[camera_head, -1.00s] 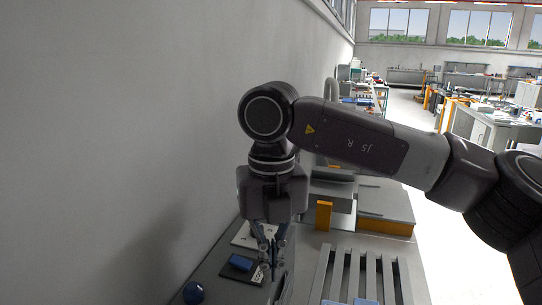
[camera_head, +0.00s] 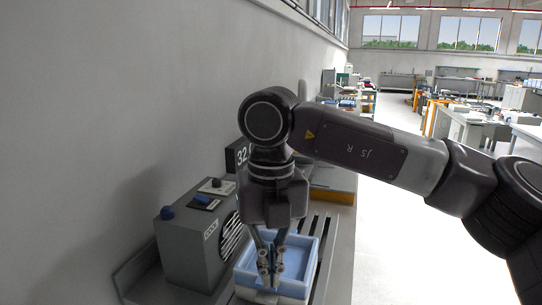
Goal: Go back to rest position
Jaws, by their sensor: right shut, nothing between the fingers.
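My right arm reaches in from the right, and its gripper (camera_head: 269,279) points down at the lower middle of the head view. Its fingers are close together with nothing seen between them. They show in front of a light blue tray (camera_head: 307,262), and I cannot tell whether they touch it. My left gripper is not in view.
A dark display (camera_head: 240,156) is partly hidden behind my gripper. The wall (camera_head: 90,120) runs close along the left. Open floor (camera_head: 400,240) lies to the right.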

